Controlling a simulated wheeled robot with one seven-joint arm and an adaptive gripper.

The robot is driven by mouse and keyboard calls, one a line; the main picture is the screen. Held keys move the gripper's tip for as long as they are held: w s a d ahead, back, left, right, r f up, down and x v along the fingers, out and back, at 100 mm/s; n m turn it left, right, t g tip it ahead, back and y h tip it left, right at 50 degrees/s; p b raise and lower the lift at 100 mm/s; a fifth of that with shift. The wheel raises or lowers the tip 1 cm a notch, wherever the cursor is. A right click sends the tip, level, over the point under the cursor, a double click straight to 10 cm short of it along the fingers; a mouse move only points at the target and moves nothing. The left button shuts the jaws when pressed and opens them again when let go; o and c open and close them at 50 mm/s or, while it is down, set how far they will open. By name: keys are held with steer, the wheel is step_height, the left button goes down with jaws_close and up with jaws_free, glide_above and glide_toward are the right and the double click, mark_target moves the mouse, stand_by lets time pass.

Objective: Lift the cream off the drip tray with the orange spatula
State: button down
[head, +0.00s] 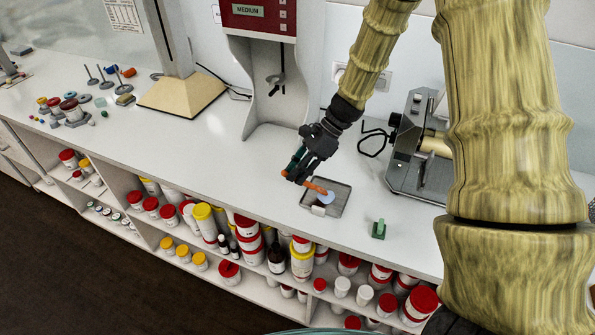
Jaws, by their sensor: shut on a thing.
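My gripper (304,171) is shut on the orange spatula (312,186), holding it at a slant. The spatula's far end points down to the right, over the grey drip tray (309,204). A pale, bluish-white round patch (327,197), which looks like the cream, is at the spatula's end within the tray's outline. I cannot tell whether the cream lies on the tray or on the spatula. A small white piece (318,210) is at the tray's front edge. The fingertips hide part of the spatula's handle.
A green block-like item (379,229) stands right of the tray. The three-roll mill (420,150) stands behind it. A red-and-grey mixer (262,60) is at the back. Shelves of jars (245,235) lie below the counter's front edge. The counter (210,145) left of the tray is clear.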

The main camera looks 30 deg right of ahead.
steer(key=shift+f, duration=0.65)
stand_by(2.5)
steer(key=shift+p, duration=0.3)
steer(key=shift+r+p, duration=2.8)
steer(key=shift+r, duration=0.25)
